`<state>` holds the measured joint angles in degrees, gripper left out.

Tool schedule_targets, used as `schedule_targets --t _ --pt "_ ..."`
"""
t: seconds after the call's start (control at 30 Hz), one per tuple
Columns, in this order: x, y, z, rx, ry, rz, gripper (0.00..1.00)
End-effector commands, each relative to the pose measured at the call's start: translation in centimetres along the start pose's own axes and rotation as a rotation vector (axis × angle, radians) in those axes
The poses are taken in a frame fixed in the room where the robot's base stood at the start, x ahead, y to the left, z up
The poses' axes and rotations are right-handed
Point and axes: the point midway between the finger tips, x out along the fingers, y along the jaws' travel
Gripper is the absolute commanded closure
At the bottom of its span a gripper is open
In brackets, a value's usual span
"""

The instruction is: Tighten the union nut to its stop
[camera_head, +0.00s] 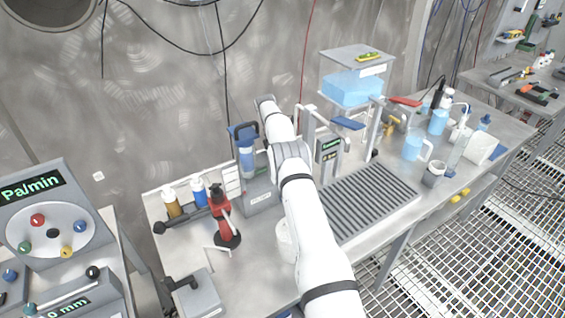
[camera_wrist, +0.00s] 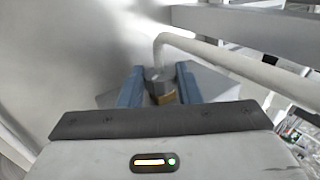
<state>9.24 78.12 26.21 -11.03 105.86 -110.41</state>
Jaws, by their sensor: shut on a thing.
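The union nut (camera_wrist: 155,75) shows in the wrist view as a small grey faceted piece with a brass-coloured part (camera_wrist: 163,97) at its near side. My gripper (camera_wrist: 159,84) has its two blue fingers on either side of the nut and is shut on it. The fingers hide the nut's sides, and how far it is screwed on cannot be seen. In the head view my white arm reaches over the bench, and I cannot make out the nut or my fingertips there.
A pale curved pipe (camera_wrist: 230,62) passes close to the right finger. On the steel bench (camera_head: 265,265) stand a red tool stand (camera_head: 222,215), bottles (camera_head: 198,190), a ribbed grey tray (camera_head: 372,200) and a clear tank of blue liquid (camera_head: 352,88).

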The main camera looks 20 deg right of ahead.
Motion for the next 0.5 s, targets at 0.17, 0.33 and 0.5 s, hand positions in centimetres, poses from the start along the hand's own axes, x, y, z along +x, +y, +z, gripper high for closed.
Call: schedule_targets --t 0.17,0.33,0.5 --pt "-0.15 0.02 -0.03 -0.001 -0.002 0.004 0.62" --pt "-0.09 0.02 -0.03 0.000 -0.001 0.002 0.48" --pt "-0.06 0.01 -0.03 0.000 0.000 0.002 0.48"
